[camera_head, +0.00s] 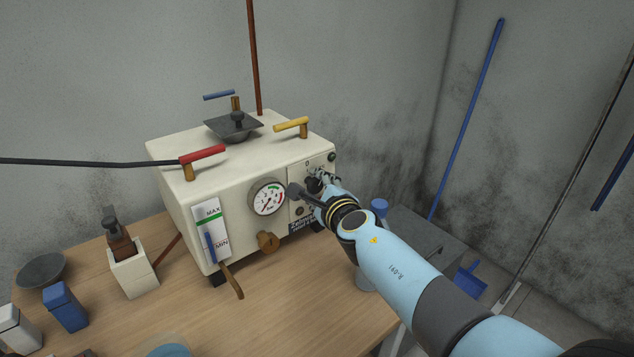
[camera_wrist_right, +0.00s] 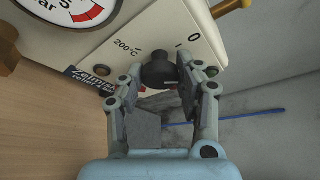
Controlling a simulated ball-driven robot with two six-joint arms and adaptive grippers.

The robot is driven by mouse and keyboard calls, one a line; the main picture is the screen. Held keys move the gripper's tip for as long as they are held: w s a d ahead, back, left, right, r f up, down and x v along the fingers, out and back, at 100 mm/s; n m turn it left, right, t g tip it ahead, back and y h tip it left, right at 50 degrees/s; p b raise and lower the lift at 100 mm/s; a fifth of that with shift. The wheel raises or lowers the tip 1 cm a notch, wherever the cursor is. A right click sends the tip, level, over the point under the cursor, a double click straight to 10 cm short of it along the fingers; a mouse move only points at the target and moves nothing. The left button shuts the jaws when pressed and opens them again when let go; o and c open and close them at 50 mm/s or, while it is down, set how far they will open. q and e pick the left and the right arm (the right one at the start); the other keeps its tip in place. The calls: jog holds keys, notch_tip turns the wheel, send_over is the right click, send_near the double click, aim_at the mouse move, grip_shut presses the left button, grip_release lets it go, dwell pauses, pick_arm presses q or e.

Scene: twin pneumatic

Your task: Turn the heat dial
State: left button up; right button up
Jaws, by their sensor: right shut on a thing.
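The heat dial is a dark knob (camera_wrist_right: 158,68) on the machine's front panel, beside the "200°C" and "0" marks in the right wrist view. My right gripper (camera_wrist_right: 160,84) has its two fingers on either side of the knob and is shut on it. In the head view, my right gripper (camera_head: 318,184) reaches the right end of the cream machine (camera_head: 182,207) and mostly hides the dial. My left gripper is not in view.
A pressure gauge (camera_head: 268,198) and a brass knob (camera_head: 268,242) sit left of the dial. Red (camera_head: 203,154) and yellow (camera_head: 291,124) handles stand on top. A grey surface (camera_head: 420,239) lies right of the wooden table (camera_head: 300,300).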

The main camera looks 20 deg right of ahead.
dwell(0.4)
jog(key=o, duration=1.2)
jog(key=shift+c, duration=0.2)
